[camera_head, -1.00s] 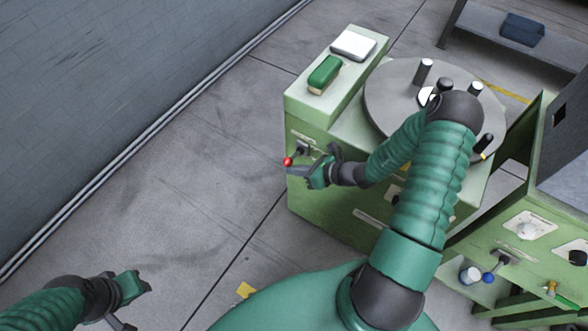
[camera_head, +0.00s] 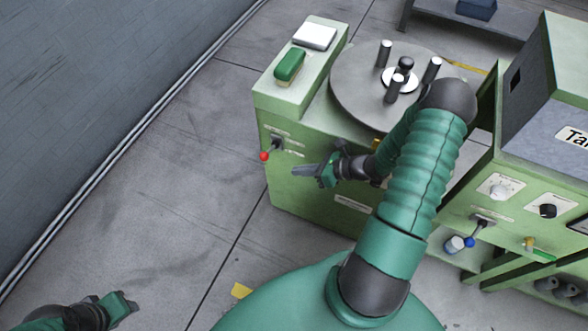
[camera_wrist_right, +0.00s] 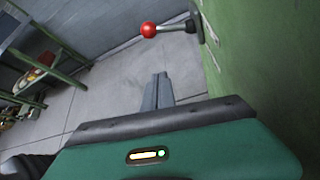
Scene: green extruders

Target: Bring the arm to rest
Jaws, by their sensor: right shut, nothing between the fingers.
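My right arm reaches forward over the front of the green machine (camera_head: 330,205). My right gripper (camera_head: 298,171) is shut and empty, just in front of the machine's front face. It lies below and to the right of the red-knobbed lever (camera_head: 264,156), apart from it. In the right wrist view the shut fingers (camera_wrist_right: 158,90) point ahead, with the red knob (camera_wrist_right: 148,30) beyond them and the machine's green side to the right. My left gripper (camera_head: 125,304) is at the bottom left over bare floor; its finger gap is not clear.
A second green machine with a blue-knobbed lever (camera_head: 470,242) stands right. The floor at left is clear.

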